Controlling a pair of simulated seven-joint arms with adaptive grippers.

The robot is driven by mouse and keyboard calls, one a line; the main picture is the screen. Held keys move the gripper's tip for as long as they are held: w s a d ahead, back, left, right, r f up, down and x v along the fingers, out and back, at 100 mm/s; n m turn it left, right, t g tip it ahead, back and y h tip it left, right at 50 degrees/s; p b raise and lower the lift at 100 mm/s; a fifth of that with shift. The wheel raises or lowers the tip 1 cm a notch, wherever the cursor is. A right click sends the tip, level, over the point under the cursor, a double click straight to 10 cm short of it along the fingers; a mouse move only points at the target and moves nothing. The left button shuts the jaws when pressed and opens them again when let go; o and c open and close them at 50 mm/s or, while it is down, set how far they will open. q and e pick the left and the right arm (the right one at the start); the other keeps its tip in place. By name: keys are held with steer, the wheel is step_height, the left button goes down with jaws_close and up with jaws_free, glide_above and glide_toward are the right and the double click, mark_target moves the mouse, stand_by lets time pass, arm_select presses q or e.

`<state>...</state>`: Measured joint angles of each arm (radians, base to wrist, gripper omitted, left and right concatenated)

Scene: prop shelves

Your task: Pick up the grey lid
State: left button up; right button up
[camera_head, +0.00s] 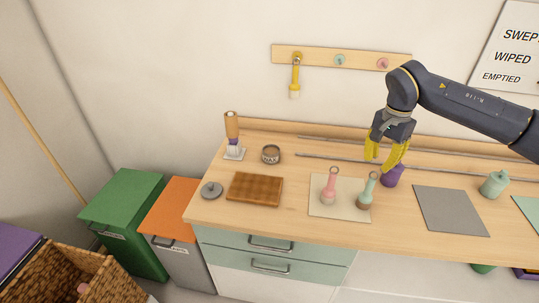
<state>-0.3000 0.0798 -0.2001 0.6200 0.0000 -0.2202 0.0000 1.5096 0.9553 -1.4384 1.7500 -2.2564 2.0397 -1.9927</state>
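The grey lid (211,190) is a small round disc with a knob on top. It lies flat at the left end of the wooden counter, left of a brown checkered board. My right gripper (381,162) has yellow fingers and hangs over the counter at the right, far from the lid. Its fingers are spread, with nothing seen between them. A purple container (390,177) stands just below and behind the fingertips; I cannot tell whether they touch it. My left gripper is not in view.
A pink bottle (328,192) and a green bottle (367,192) stand on a beige mat (325,212). Bins stand left of the counter.

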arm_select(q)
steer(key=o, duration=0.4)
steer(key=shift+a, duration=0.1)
